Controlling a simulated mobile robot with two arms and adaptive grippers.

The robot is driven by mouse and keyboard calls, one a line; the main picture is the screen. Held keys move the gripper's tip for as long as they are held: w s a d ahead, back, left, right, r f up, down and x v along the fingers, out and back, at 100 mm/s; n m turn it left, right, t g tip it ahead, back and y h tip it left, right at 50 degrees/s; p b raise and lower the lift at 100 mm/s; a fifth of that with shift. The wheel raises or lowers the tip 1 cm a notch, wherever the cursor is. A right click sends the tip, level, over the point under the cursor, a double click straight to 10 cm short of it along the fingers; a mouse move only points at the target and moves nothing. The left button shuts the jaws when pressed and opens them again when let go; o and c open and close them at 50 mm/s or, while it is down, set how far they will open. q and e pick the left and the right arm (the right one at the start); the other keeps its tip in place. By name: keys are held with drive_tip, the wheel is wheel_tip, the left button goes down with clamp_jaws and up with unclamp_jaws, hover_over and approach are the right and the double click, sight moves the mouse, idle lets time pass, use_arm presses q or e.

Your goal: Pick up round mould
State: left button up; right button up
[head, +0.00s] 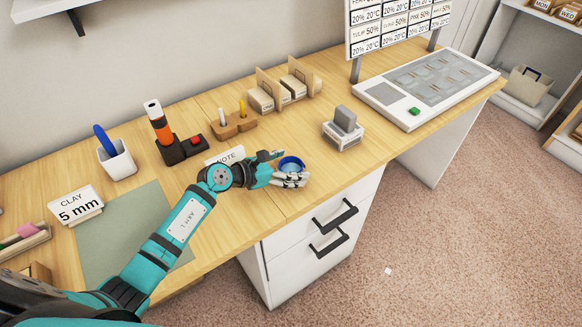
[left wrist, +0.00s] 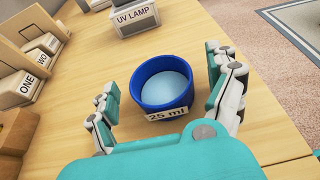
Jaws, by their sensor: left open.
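The round mould (head: 291,163) is a small blue cup with a pale blue inside, standing upright on the wooden desk. In the left wrist view the mould (left wrist: 162,84) carries a "25 ml" label on its near side. My left gripper (head: 284,174) reaches in from the left over the desk and partly hides the mould in the head view. In the left wrist view its open fingers (left wrist: 163,92) stand on either side of the mould, with visible gaps. My right gripper is not in view.
A grey block on a stand labelled UV LAMP (left wrist: 132,14) stands beyond the mould. A white panel (head: 428,88) lies at the desk's right end. A green mat (head: 130,225) lies left. Clear wood surrounds the mould.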

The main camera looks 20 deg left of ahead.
use_arm(q)
drive_tip(key=shift+x, duration=0.75)
drive_tip(key=c, duration=1.3)
drive_tip(key=shift+r, duration=0.1)
